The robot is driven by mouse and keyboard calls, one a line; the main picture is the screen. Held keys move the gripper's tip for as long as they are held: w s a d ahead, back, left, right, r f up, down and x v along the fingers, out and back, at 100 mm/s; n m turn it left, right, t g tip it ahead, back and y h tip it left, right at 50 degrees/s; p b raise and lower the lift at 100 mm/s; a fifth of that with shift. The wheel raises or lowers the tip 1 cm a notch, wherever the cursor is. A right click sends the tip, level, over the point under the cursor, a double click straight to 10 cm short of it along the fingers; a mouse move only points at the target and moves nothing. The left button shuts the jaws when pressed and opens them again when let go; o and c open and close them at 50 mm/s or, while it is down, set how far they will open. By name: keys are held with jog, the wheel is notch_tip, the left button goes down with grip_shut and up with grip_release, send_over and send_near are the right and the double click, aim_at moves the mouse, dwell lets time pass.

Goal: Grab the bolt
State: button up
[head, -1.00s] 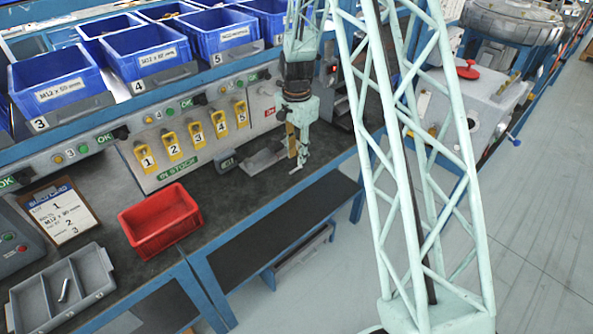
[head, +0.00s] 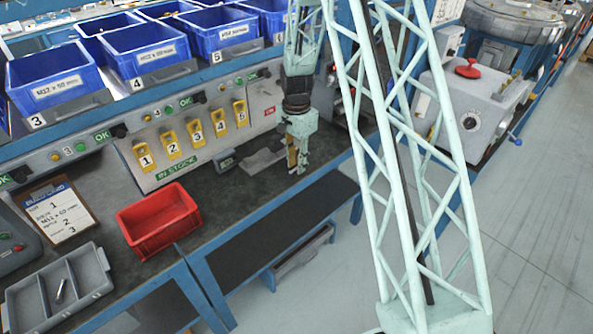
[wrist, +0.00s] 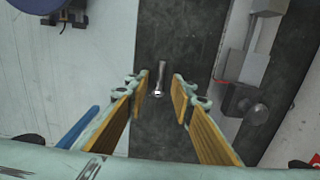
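A small silver bolt (wrist: 160,78) lies on the dark bench top, seen in the wrist view between and a little beyond my fingertips. My gripper (wrist: 161,84) is open, with one yellow-padded finger on each side of the bolt and a gap to both. In the head view my gripper (head: 297,168) points down low over the bench near its front edge; the bolt under it cannot be made out there. Another silver bolt (head: 60,289) lies in a compartment of the grey tray (head: 103,272) at lower left.
A red bin (head: 178,226) and a clipboard card (head: 58,212) are on the bench at left. A grey fixture (head: 262,160) stands close behind my gripper, and a grey block with a knob (wrist: 240,98) shows right of it in the wrist view. Blue bins (head: 150,72) line the shelf above.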

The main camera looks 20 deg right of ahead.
jog(key=shift+f, duration=0.1)
jog(key=shift+c, duration=0.7)
grip_shut()
